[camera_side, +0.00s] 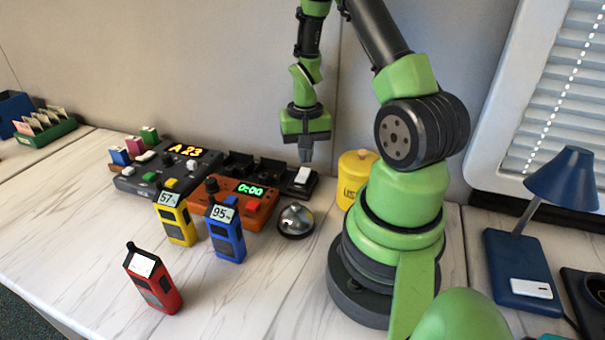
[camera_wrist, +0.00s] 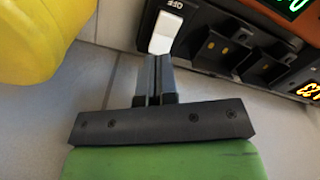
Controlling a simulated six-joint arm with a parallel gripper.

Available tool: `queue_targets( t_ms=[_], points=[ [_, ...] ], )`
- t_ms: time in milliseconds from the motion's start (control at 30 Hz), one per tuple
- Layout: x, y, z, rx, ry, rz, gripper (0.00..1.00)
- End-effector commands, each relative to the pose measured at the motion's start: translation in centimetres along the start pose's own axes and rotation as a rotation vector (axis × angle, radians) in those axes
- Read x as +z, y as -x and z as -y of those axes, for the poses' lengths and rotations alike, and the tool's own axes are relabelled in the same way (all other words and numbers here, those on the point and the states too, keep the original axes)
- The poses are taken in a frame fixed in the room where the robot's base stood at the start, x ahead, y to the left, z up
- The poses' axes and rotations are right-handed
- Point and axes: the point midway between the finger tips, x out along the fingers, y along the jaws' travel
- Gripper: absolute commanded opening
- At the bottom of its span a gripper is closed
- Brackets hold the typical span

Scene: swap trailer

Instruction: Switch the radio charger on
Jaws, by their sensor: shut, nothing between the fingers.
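The radio charger (camera_side: 268,173) is a black unit with empty slots at the back of the table; the slots also show in the wrist view (camera_wrist: 217,48). A white rocker switch (camera_side: 303,176) sits at its right end. In the wrist view the switch (camera_wrist: 165,33) is beside a label reading "OFF". My gripper (camera_side: 305,157) is shut and empty, pointing down a little above the switch end. In the wrist view its fingertips (camera_wrist: 157,58) are just short of the switch; I cannot tell if they touch.
A yellow tin (camera_side: 354,178) stands close right of my gripper. An orange timer box (camera_side: 238,203), a silver bell (camera_side: 296,220) and a dark control panel (camera_side: 165,168) are nearby. Blue (camera_side: 226,235), yellow (camera_side: 176,220) and red (camera_side: 153,280) radios stand in front.

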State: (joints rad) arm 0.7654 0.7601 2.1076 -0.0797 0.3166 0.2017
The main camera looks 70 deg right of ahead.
Motion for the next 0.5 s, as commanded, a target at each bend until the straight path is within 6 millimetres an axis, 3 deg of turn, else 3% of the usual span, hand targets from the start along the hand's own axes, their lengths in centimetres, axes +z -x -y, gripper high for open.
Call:
queue_targets(
  t_ms=[500],
  points=[
    [-0.01, -0.75, 0.0, 0.0, 0.0, 0.001, 0.0]
  ],
)
